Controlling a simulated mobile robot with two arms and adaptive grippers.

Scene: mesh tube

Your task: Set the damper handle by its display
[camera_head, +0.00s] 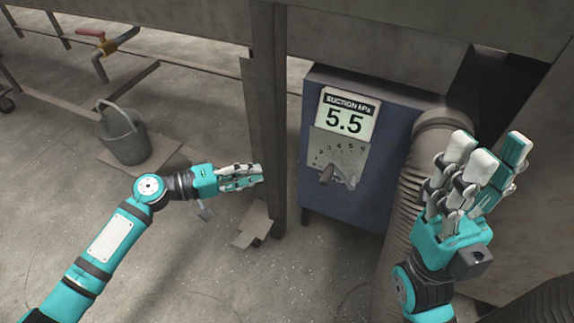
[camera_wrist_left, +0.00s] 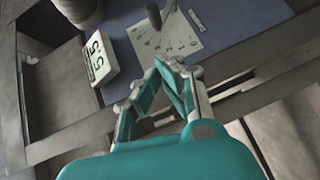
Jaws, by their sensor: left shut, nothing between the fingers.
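The display (camera_head: 346,115) on the blue box reads "SUCTION kPa 5.5". Below it is a pale dial plate (camera_head: 352,152) with a numbered scale. My left gripper (camera_head: 258,175) is shut and empty, left of the box and apart from the handle. In the left wrist view, its closed fingertips (camera_wrist_left: 170,64) show below the dial plate (camera_wrist_left: 163,40), with the handle (camera_wrist_left: 154,15) beyond and the display (camera_wrist_left: 98,65) to the left. My right gripper (camera_head: 487,150) is open and empty, right of the box, fingers upward.
A grey post (camera_head: 277,120) stands between my left gripper and the blue box (camera_head: 383,188). A ribbed hose (camera_head: 408,205) runs down the box's right side. A bucket (camera_head: 124,136) and a tap (camera_head: 105,42) are at the far left.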

